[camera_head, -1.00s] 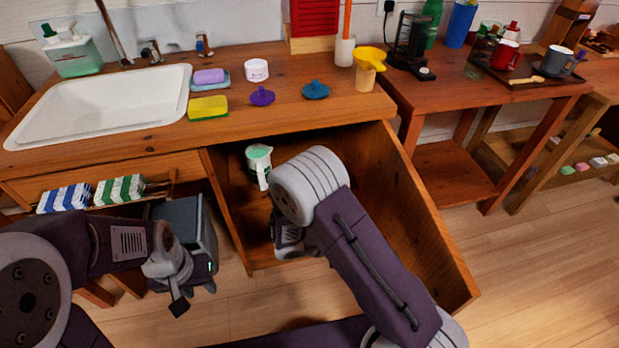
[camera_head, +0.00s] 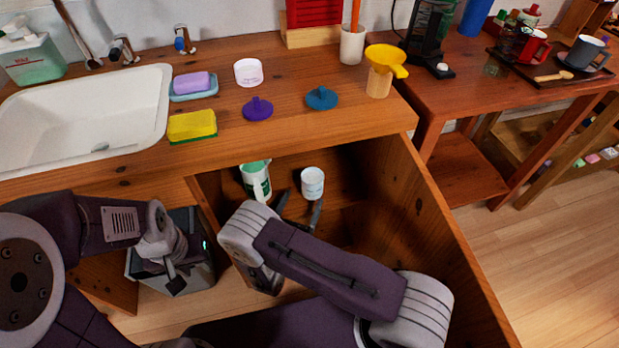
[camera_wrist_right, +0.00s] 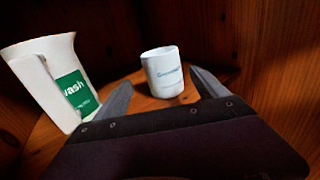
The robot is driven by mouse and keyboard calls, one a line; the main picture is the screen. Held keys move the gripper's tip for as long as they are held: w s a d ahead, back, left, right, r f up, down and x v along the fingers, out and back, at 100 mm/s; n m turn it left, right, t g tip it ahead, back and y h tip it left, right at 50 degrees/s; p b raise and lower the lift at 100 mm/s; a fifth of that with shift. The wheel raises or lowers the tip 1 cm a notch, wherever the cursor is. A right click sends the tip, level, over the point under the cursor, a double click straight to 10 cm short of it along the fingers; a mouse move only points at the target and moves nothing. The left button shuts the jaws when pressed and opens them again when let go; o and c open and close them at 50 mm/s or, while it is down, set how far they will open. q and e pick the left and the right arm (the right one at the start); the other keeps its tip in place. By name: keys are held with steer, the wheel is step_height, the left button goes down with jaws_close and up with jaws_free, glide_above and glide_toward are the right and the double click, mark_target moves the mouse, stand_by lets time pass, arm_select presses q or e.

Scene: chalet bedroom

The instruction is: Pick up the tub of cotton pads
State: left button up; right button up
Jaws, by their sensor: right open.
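A small white tub with faint blue-green lettering (camera_head: 312,182) stands upright inside the open wooden cabinet; I take it for the cotton pads tub, though its label is hard to read. It also shows in the right wrist view (camera_wrist_right: 163,72), just beyond and between the fingertips. My right gripper (camera_head: 299,207) reaches into the cabinet, open and empty, with its fingers pointing at the tub. I cannot tell if they touch it. My left gripper (camera_head: 174,281) hangs outside the cabinet at the left; its jaws are unclear.
A white container with a green "wash" label (camera_wrist_right: 62,85) stands left of the tub, close to the left finger. Wooden cabinet walls (camera_head: 445,235) flank my right arm. A grey bin (camera_head: 200,268) is by my left gripper. The countertop above holds a sponge (camera_head: 192,125) and soap (camera_head: 191,82).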

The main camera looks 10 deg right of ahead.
mark_target(316, 174)
steer(key=b+x, duration=0.1)
steer(key=x, duration=0.2)
steer(key=shift+w+d, duration=0.2)
steer(key=shift+d, duration=0.05)
steer(key=b+x, duration=0.2)
steer(key=x, duration=0.2)
steer(key=shift+w+d+b, duration=0.2)
steer(key=shift+d+b, duration=0.05)
steer(key=shift+b, duration=0.05)
steer(key=shift+w+d, duration=0.15)
steer(key=shift+w, duration=0.1)
steer(key=shift+r, duration=0.1)
steer(key=c, duration=1.6)
